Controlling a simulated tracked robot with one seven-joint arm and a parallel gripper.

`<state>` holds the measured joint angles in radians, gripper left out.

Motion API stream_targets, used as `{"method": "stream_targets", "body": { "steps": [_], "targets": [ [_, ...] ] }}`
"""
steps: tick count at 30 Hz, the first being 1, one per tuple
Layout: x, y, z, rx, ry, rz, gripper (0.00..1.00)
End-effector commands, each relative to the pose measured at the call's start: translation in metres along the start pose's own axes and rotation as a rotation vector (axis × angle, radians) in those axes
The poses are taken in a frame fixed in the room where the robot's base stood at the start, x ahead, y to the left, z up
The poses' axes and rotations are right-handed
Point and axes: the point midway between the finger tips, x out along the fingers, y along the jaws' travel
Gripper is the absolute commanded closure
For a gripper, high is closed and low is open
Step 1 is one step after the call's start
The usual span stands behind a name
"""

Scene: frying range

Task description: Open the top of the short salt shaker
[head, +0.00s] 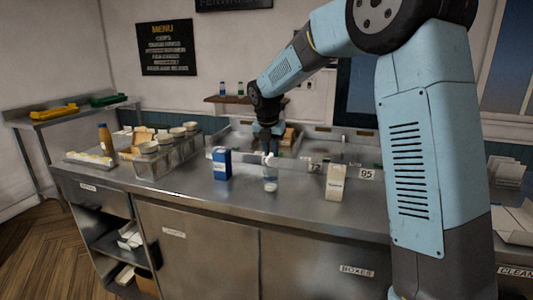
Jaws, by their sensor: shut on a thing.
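My gripper (269,152) points down from above and is shut on the white top. The fingertips are small and dark here, so their exact contact is hard to see. Whether the top is tilted or apart from the body cannot be told at this size.
A blue carton (221,163) stands left of the shaker and a cream carton (335,182) stands right of it, both close by. A clear bin with cups (165,160) and a sauce bottle (105,138) are farther left. The counter's front strip is clear.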

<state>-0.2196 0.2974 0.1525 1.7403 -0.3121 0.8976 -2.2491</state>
Motion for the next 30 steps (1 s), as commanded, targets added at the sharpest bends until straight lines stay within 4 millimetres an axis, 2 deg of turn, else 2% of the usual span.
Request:
{"method": "stream_targets", "body": {
  "steps": [6, 15, 30],
  "targets": [
    [0.003, -0.001, 0.017, 0.004, 0.172, 0.000, 1.00],
    [0.009, 0.000, 0.032, 0.002, 0.371, 0.000, 1.00],
    [0.012, 0.000, 0.039, 0.000, 0.479, -0.001, 1.00]
  ]
}}
